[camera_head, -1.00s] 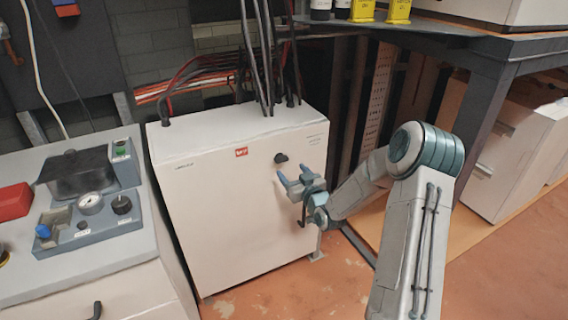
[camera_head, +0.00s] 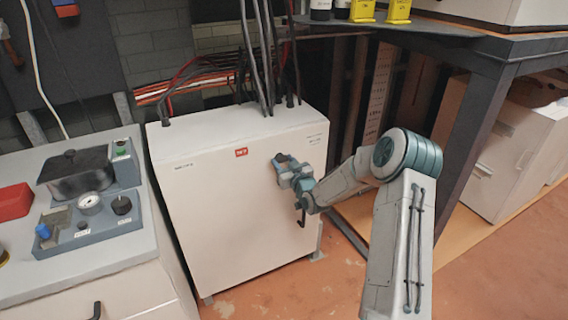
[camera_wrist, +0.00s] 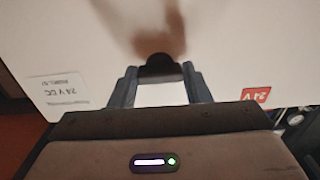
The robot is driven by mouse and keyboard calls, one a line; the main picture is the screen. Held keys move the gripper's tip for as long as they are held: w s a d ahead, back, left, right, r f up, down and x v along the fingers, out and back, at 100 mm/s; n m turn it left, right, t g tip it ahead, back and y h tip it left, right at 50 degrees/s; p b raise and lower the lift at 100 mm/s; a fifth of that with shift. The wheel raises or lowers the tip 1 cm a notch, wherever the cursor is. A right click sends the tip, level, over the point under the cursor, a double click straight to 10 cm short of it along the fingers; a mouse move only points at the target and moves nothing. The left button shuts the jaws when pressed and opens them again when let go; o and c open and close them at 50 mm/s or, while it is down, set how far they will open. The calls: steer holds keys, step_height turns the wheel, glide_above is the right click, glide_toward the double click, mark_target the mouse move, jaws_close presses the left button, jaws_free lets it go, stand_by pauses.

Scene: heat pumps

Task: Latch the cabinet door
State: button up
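The white cabinet (camera_head: 215,215) stands in the middle of the head view, with a red label on its front door. The door looks flush with the body; a small gap could not be told. The black latch knob (camera_wrist: 160,66) shows in the wrist view at the fingertips, centred between them. My gripper (camera_head: 280,163) is at the upper right of the door and mostly covers the knob in the head view. In the wrist view my gripper (camera_wrist: 160,75) has its two fingers apart, one on each side of the knob. Contact with the knob cannot be made out.
Cables (camera_head: 268,60) rise from the cabinet top. A bench with gauges (camera_head: 90,204) stands close on the left. A dark-framed table (camera_head: 480,75) is on the right behind my arm.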

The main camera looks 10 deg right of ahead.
steer(key=shift+m, duration=0.3)
steer(key=m+b, duration=0.4)
steer(key=m, duration=1.3)
steer(key=shift+m, duration=0.3)
stand_by(0.5)
steer(key=o, duration=1)
steer(key=shift+s, duration=0.1)
